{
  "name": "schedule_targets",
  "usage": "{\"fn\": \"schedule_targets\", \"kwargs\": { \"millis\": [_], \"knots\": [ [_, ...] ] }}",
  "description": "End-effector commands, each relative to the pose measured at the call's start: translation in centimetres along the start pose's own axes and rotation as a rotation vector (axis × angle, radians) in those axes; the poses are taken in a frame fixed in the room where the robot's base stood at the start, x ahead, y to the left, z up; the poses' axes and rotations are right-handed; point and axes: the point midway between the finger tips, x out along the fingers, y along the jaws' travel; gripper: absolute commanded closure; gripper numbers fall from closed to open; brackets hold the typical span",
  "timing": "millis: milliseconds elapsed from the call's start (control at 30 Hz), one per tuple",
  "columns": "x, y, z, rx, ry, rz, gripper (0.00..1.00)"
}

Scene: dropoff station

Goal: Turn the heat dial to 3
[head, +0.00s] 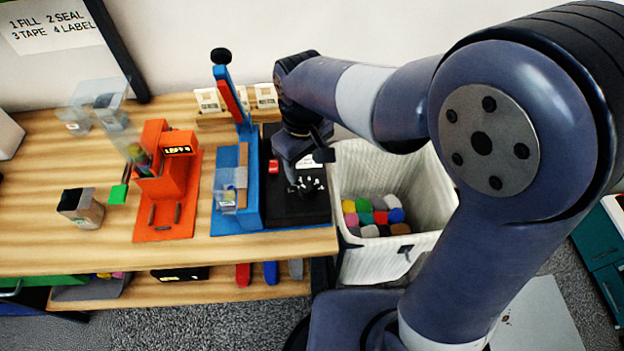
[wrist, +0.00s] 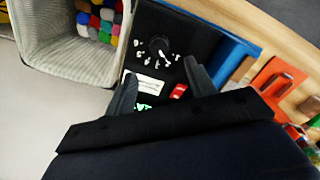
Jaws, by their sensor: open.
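The heat dial (wrist: 158,45) is a round black knob with white marks around it, on a black control panel (wrist: 195,30) in the wrist view. The marks are too small to read. In the head view the dial (head: 306,185) sits near the front of the black panel, beside the blue sealer (head: 228,216) with its raised lever. My gripper (wrist: 158,85) is open and empty, its two fingers apart above the panel, pointing toward the dial and not around it. A red switch (wrist: 179,91), a white label (wrist: 150,84) and a partly hidden green display (wrist: 143,107) lie nearer the gripper.
A white bin (head: 438,238) with several coloured blocks stands right of the table. An orange machine (head: 170,190) stands left of the sealer. Clear containers (head: 100,100) and a small box (head: 80,208) are farther left. Small cream boxes (head: 207,100) stand behind the sealer.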

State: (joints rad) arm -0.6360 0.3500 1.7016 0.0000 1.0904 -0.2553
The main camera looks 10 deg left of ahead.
Motion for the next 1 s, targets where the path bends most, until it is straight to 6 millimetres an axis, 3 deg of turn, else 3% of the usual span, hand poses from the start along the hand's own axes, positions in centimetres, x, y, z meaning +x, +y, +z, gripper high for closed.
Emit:
{"fn": "schedule_targets", "kwargs": {
  "millis": [200, 433, 867, 1000],
  "knots": [
    [4.4, 0.0, 0.1, 0.001, -0.006, -0.001, 0.48],
    [7.6, 0.1, 0.1, 0.001, -0.003, -0.001, 0.48],
    [8.5, 0.1, 0.1, 0.001, 0.001, 0.0, 0.48],
    [8.5, 0.1, 0.1, 0.001, 0.001, 0.0, 0.59]
  ]
}}
